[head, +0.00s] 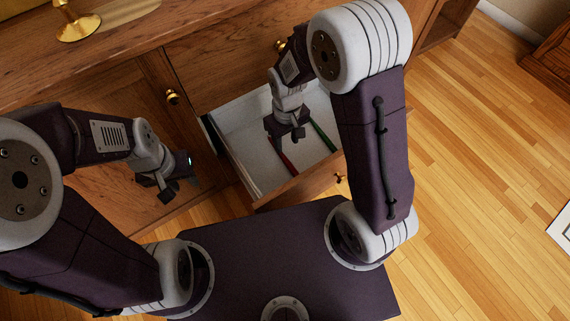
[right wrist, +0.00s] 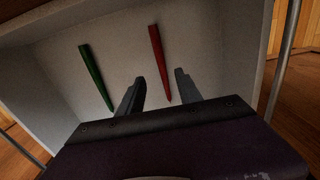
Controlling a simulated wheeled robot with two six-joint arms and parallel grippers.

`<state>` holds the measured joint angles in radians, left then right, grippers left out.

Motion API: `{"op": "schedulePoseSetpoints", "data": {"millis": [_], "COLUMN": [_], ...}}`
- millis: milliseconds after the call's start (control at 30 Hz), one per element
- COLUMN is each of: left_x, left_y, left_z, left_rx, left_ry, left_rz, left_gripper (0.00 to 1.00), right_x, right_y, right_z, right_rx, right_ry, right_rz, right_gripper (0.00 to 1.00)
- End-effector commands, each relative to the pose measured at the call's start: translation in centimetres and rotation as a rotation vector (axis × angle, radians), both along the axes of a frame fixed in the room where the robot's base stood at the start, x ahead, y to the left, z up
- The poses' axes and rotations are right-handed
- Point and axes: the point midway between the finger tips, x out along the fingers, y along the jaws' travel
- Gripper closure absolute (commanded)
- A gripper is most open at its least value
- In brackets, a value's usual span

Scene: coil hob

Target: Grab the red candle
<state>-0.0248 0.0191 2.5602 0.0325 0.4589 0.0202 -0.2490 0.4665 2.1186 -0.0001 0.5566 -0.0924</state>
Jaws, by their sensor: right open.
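The red candle (right wrist: 159,62) is a slim, tapered stick lying on the white floor of an open drawer. In the head view the red candle (head: 284,154) shows only in part, just below my right gripper (head: 287,134). In the right wrist view my right gripper (right wrist: 160,76) is open, with its two fingers on either side of the candle's narrow end. Nothing is held; I cannot tell whether the fingers touch the candle. My left gripper (head: 172,187) hangs outside the drawer, in front of the cabinet, with its jaw opening unclear.
A green candle (right wrist: 95,75) lies in the same drawer; it also shows in the head view (head: 323,136). The drawer's wooden front (head: 300,184) and white walls surround both candles. A brass candlestick base (head: 78,27) stands on the cabinet top.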

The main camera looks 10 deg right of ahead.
Motion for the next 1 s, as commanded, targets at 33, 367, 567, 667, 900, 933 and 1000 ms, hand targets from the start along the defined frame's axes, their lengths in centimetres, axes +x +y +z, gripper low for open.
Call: {"op": "schedulePoseSetpoints", "data": {"millis": [33, 367, 567, 667, 900, 933, 1000], "left_x": [0.0, 0.0, 0.0, 0.0, 0.0, 0.0, 0.0], "left_y": [0.0, 0.0, 0.0, 0.0, 0.0, 0.0, 0.0], "left_z": [-1.3, -2.7, -4.5, -4.6, -8.7, -9.1, -9.5], "left_rx": [0.000, 0.000, 0.000, 0.000, 0.000, 0.000, 0.000], "left_ry": [0.000, -0.001, 0.000, 0.000, 0.000, 0.000, 0.000], "left_rz": [0.000, 0.000, 0.000, 0.000, 0.000, 0.000, 0.000], "left_gripper": [0.64, 0.64, 0.64, 0.64, 0.64, 0.64, 0.64], "right_x": [0.0, -0.1, 0.0, -0.1, -0.4, -0.4, -0.4], "right_y": [0.0, 0.0, 0.0, 0.0, 0.2, 0.2, 0.1], "right_z": [-1.3, -3.0, -5.3, -5.3, -9.4, -9.9, -10.5], "right_rx": [0.000, -0.001, 0.000, 0.000, 0.000, 0.000, 0.000], "right_ry": [0.000, 0.002, -0.001, -0.001, 0.000, 0.001, 0.000], "right_rz": [0.000, 0.000, 0.000, 0.000, 0.000, 0.000, 0.000], "right_gripper": [0.58, 0.58, 0.58, 0.58, 0.58, 0.58, 0.58]}}
